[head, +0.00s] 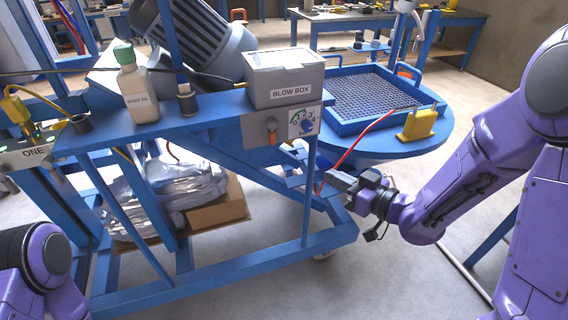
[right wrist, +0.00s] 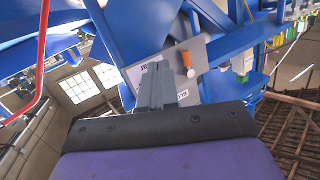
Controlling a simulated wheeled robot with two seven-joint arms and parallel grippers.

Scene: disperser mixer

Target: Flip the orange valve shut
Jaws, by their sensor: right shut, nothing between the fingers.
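The orange valve (head: 271,127) is a small orange handle on the grey front panel below the grey box labelled BLOW BOX (head: 285,80). It looks roughly upright. It also shows in the right wrist view (right wrist: 187,58), beyond and to the right of the fingers. My right gripper (head: 340,182) is shut and empty, below and to the right of the valve and apart from it. Its closed fingers also show in the right wrist view (right wrist: 155,82). My left gripper is out of view; only part of my left arm shows at the lower left.
A red hose (head: 352,147) runs near my right gripper. A round blue table (head: 432,137) holds a mesh tray and a yellow block (head: 418,124). A white bottle (head: 136,88) stands on the blue frame.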

